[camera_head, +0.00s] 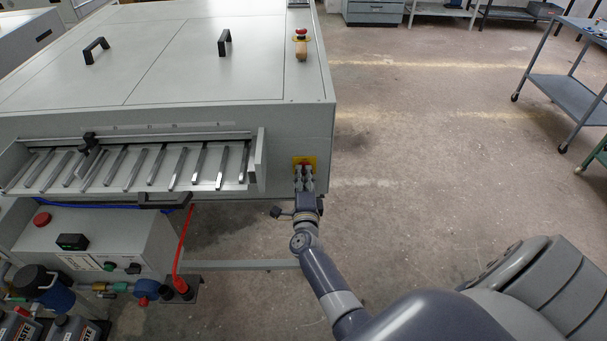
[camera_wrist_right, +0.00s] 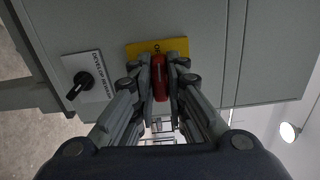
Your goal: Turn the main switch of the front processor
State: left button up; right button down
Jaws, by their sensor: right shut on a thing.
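The front processor (camera_head: 215,125) is a large light grey machine at the left of the head view. Its main switch is a red handle (camera_wrist_right: 160,77) on a yellow plate (camera_wrist_right: 183,47), low on the front face near the right corner. The yellow plate also shows in the head view (camera_head: 311,160). My right gripper (camera_head: 304,174) is at the switch, its fingers shut on the red handle from both sides. In the right wrist view the right gripper (camera_wrist_right: 160,80) hides part of the plate and handle sides. My left gripper is not in view.
A black knob (camera_wrist_right: 80,85) on a white label is beside the switch in the wrist view. A slotted feed tray (camera_head: 258,160) juts out left of my right gripper. A red hose (camera_head: 183,245) hangs below. The floor right of the machine is clear up to a grey cart (camera_head: 565,95).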

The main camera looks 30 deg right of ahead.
jog(key=shift+w+r+n, duration=0.1)
jog(key=shift+r+n, duration=0.15)
jog(key=shift+n, duration=0.15)
jog(key=c, duration=1.6)
grip_release()
jog(key=shift+f, duration=0.1)
jog(key=shift+f, duration=0.15)
jog(key=v, duration=0.7)
jog(key=shift+s, duration=0.25)
jog(key=shift+a, duration=0.1)
